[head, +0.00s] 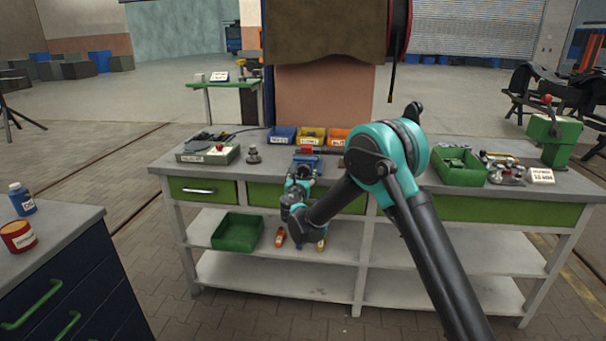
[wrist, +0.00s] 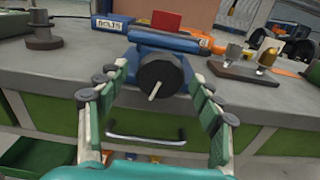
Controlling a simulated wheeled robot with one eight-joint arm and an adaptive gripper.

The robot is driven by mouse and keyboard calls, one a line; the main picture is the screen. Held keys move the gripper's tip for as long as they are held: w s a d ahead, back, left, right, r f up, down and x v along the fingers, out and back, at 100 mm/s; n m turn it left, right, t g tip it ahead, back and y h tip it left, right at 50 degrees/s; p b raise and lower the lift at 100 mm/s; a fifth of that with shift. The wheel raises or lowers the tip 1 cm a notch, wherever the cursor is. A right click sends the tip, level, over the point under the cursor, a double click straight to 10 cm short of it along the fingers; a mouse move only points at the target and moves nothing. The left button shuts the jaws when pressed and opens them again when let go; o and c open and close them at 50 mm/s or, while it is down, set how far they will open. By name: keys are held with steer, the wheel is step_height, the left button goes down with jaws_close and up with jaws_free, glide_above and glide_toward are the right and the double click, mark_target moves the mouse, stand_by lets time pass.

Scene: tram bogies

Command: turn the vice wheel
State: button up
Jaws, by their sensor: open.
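The blue vice (wrist: 165,41) stands at the front edge of the workbench, with a red block (wrist: 166,20) at its top. Its dark round wheel (wrist: 168,72) faces me in the wrist view, with a short pale handle (wrist: 155,90) slanting across its lower face. My gripper (wrist: 160,76) is open, with one finger on each side of the wheel in the picture. I cannot tell whether the fingers touch it. In the head view the vice (head: 309,160) shows behind my gripper (head: 299,178), and the wheel is mostly hidden by my arm.
Behind the vice are a blue bin (head: 282,134), a yellow bin (head: 312,137) and an orange bin (head: 338,136). A metal post on a round base (head: 253,155) stands left. A green tray (head: 460,168) lies right. A drawer handle (wrist: 147,138) shows below the wheel.

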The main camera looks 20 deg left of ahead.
steer(key=shift+w+a, duration=0.1)
steer(key=shift+w, duration=0.35)
steer(key=c, duration=1.2)
steer(key=shift+o, duration=0.2)
steer(key=shift+m, duration=0.3)
steer(key=m, duration=1.1)
